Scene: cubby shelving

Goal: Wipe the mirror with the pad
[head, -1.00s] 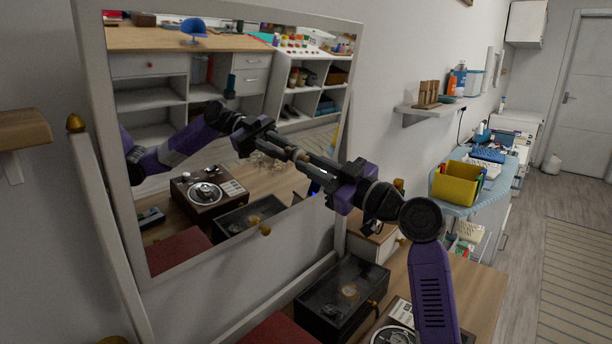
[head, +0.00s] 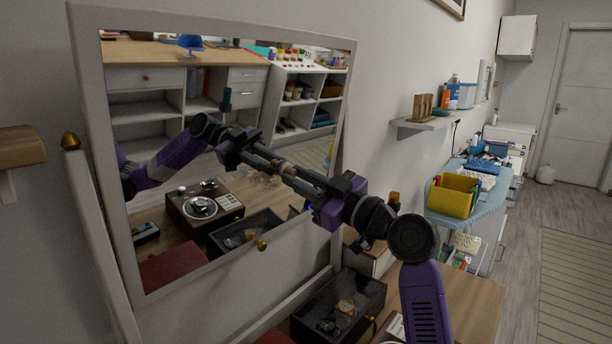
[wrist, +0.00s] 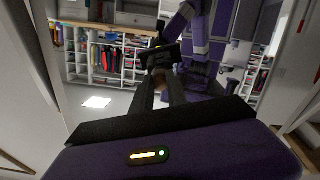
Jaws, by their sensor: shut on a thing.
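The mirror (head: 215,235) is a tall tilted panel in a pale frame, filling the left half of the head view. It reflects the room and my arm. My gripper (head: 290,171) reaches in from the right, its fingers meeting their own reflection in the right half of the glass. The fingers are shut on a small brownish pad (head: 285,166), mostly hidden at the fingertips. It also shows in the wrist view as a small brown patch (wrist: 158,71) between the fingertips. It is at or very near the glass; I cannot tell if it touches.
A glass-topped dark watch box (head: 345,305) sits on the wooden table below the mirror. A wall shelf (head: 425,124) with bottles is to the right. Beyond it, a yellow bin (head: 453,196) stands on a blue-covered surface. The floor at far right is open.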

